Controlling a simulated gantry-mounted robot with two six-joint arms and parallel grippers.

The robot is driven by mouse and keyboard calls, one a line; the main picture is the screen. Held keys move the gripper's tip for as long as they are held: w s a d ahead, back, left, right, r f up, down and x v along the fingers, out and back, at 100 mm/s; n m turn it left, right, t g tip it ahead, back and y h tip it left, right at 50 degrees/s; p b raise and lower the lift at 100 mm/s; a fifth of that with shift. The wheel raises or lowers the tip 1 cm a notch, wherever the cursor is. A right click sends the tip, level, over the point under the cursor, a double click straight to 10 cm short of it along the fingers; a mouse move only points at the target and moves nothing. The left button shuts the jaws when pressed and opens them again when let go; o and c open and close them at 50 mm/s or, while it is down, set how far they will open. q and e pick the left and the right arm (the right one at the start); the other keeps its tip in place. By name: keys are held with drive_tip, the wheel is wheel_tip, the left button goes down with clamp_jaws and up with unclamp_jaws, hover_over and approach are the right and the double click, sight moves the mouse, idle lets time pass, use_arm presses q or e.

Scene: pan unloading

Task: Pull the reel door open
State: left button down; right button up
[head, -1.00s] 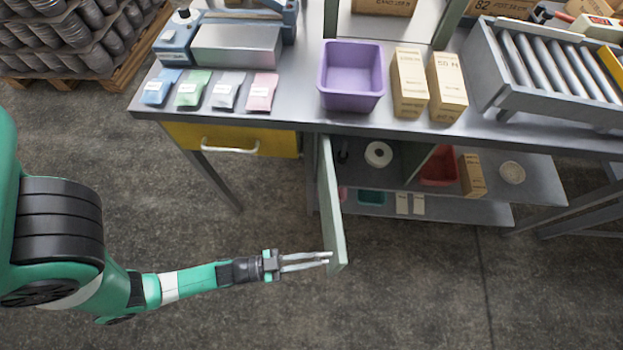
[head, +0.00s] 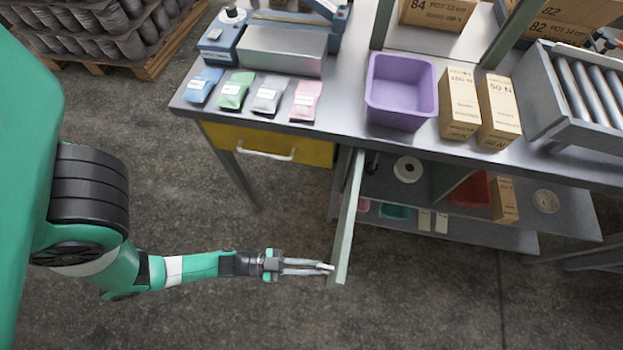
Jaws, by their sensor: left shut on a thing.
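The reel door (head: 347,218) is a narrow grey-green panel under the bench. It stands swung out from the cabinet, seen nearly edge-on, and the shelves behind it show. My left gripper (head: 328,268) is at the door's free outer end, on its left face, with its fingers close together and shut on the door there. The exact grip point, probably a handle, is too small to make out. A white reel (head: 408,169) lies on the upper shelf inside. My right gripper is out of view.
The bench (head: 345,120) carries a purple bin (head: 402,90), cartons (head: 460,103) and coloured packets. A yellow drawer (head: 267,145) with a white handle is left of the door. A red bin (head: 470,188) stands on the shelf. The floor (head: 420,300) around the door is clear.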

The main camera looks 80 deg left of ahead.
use_arm(q)
drive_tip(key=shift+s+a+f, duration=0.1)
drive_tip(key=shift+a, duration=0.3)
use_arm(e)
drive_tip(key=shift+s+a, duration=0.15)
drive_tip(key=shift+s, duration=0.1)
use_arm(q)
drive_tip(key=c, duration=1.2)
unclamp_jaws()
drive_tip(key=shift+a, duration=0.15)
drive_tip(key=o, duration=0.3)
drive_tip(key=shift+w+a, duration=0.3)
drive_tip(key=shift+w, duration=0.05)
drive_tip(key=shift+d, duration=0.1)
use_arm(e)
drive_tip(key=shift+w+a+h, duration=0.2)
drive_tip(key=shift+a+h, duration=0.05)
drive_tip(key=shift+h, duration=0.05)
use_arm(q)
drive_tip(key=shift+s+r, duration=0.1)
drive_tip(key=shift+r, duration=0.1)
